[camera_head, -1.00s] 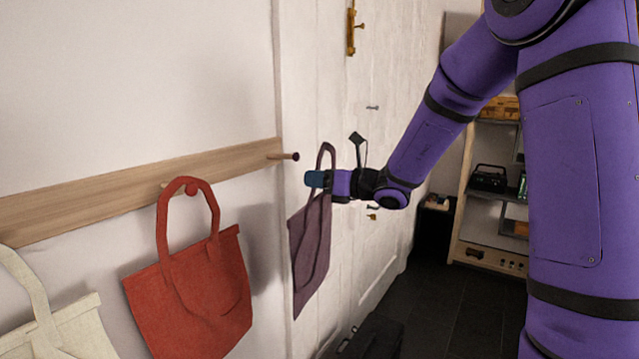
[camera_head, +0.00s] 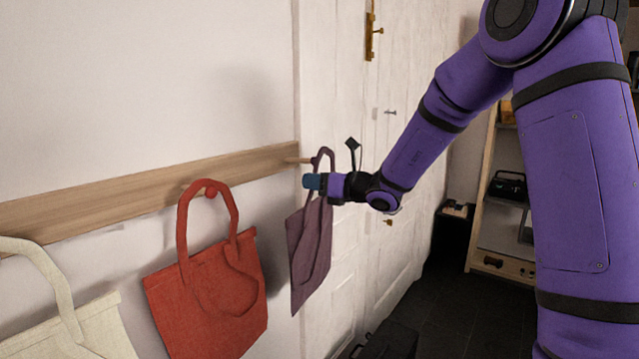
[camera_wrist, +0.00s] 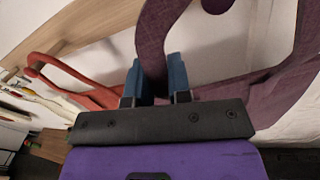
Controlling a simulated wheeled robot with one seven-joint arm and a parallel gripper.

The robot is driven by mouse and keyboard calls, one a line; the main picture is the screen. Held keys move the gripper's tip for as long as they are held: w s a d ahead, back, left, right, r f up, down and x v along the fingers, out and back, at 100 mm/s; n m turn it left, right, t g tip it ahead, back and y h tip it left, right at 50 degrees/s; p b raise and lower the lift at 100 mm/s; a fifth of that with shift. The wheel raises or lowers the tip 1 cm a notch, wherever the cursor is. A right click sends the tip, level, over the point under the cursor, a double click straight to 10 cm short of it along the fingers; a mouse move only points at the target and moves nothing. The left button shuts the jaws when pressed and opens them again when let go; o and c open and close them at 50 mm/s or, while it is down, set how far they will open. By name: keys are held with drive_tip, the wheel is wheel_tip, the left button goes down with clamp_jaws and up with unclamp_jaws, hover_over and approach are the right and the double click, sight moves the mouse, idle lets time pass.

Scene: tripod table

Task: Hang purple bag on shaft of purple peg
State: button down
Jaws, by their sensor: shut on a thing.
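The purple bag (camera_head: 309,245) hangs from my gripper (camera_head: 313,182), its body below and its handle loop standing up above the fingers. In the wrist view my gripper (camera_wrist: 156,75) has its blue fingers shut on one strand of the handle (camera_wrist: 155,38). The purple peg (camera_head: 300,160) sticks out at the right end of the wooden rail, level with the loop, and its tip is mostly hidden by the handle. In the wrist view the dark knob of the peg (camera_wrist: 217,5) appears within the loop's outline; I cannot tell whether the shaft passes through.
The wooden rail (camera_head: 140,189) runs along the wall. A red bag (camera_head: 215,295) hangs on a red peg (camera_head: 209,190) to the left. A cream bag (camera_head: 90,330) hangs further left. A white door (camera_head: 350,110) stands behind the purple bag; a shelf (camera_head: 490,220) is at right.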

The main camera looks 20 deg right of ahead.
drive_tip(key=w+a, duration=0.1)
drive_tip(key=w+a+f, duration=0.1)
drive_tip(key=w, duration=0.1)
drive_tip(key=w+a, duration=0.1)
drive_tip(key=shift+w+a+f, duration=0.15)
drive_tip(key=shift+w+f, duration=0.1)
drive_tip(key=shift+f, duration=0.1)
idle(0.4)
drive_tip(key=shift+f, duration=0.1)
idle(0.6)
